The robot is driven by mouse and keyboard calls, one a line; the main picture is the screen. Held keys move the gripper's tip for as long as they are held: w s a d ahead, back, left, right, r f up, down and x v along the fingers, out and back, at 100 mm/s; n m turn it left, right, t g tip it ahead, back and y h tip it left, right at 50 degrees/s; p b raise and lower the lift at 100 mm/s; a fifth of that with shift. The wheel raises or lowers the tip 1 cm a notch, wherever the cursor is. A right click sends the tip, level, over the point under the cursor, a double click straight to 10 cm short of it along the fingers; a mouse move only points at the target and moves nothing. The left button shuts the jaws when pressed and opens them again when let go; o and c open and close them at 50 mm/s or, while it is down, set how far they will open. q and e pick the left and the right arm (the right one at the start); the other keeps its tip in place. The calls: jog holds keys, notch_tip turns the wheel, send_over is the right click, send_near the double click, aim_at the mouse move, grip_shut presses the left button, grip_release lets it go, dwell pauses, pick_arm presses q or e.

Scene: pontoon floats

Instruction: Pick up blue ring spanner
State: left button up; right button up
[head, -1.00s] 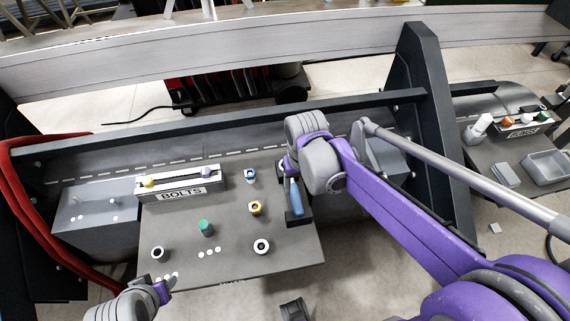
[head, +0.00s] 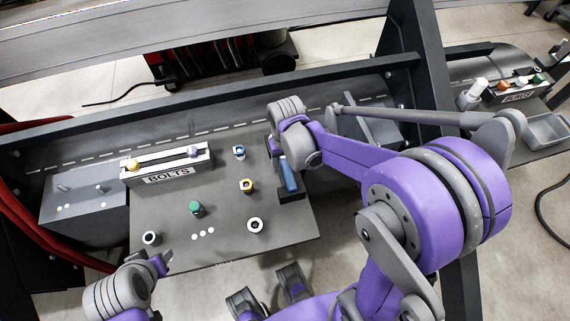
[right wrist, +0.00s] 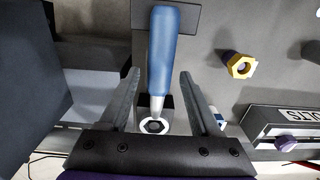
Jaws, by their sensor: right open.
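The blue ring spanner (head: 288,176) stands out by its blue handle at the right side of the grey work board, over a dark block. In the right wrist view its blue handle (right wrist: 163,55) runs down to a grey neck, with a pale hexagonal ring shape at the lower end. My right gripper (head: 277,148) is at the spanner's far end. In the right wrist view its open fingers (right wrist: 160,78) lie on either side of the handle and neck, with gaps to both. My left gripper (head: 163,264) is at the lower left, apart from the spanner; its jaw opening is unclear.
The board (head: 225,250) carries a yellow fitting (head: 246,186), a green one (head: 195,207), a blue-and-white one (head: 239,152) and dark-holed sockets. A rack marked BOLTS (head: 168,173) stands at the back left. A dark upright frame (head: 425,90) rises to the right.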

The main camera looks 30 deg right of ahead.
notch_tip(320, 180, down, 2)
jog(key=shift+c, duration=0.3)
grip_shut()
dwell(1.2)
